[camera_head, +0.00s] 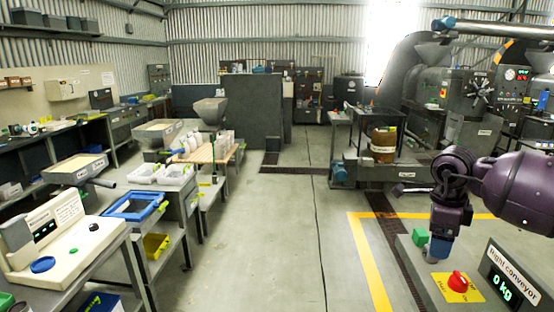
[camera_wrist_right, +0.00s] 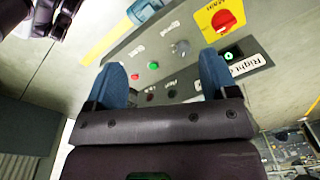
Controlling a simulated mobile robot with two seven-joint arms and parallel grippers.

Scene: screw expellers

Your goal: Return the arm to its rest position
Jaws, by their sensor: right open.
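My right arm, dark purple, comes in from the right edge of the head view. It bends down over the right conveyor's control panel (camera_head: 485,282). My right gripper (camera_head: 440,246) has blue fingertips and hangs beside the red knob on its yellow plate (camera_head: 458,284). In the right wrist view my right gripper (camera_wrist_right: 162,80) is open, with its two blue fingers wide apart and nothing between them. Beyond the fingers are the panel's buttons and the red knob (camera_wrist_right: 223,20). My left gripper does not show in the head view.
A bench with a scale (camera_head: 45,240) stands at the left, by a blue-rimmed tray (camera_head: 135,207). A yellow floor line (camera_head: 370,265) runs left of the panel. The grey floor (camera_head: 285,230) in the middle is clear.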

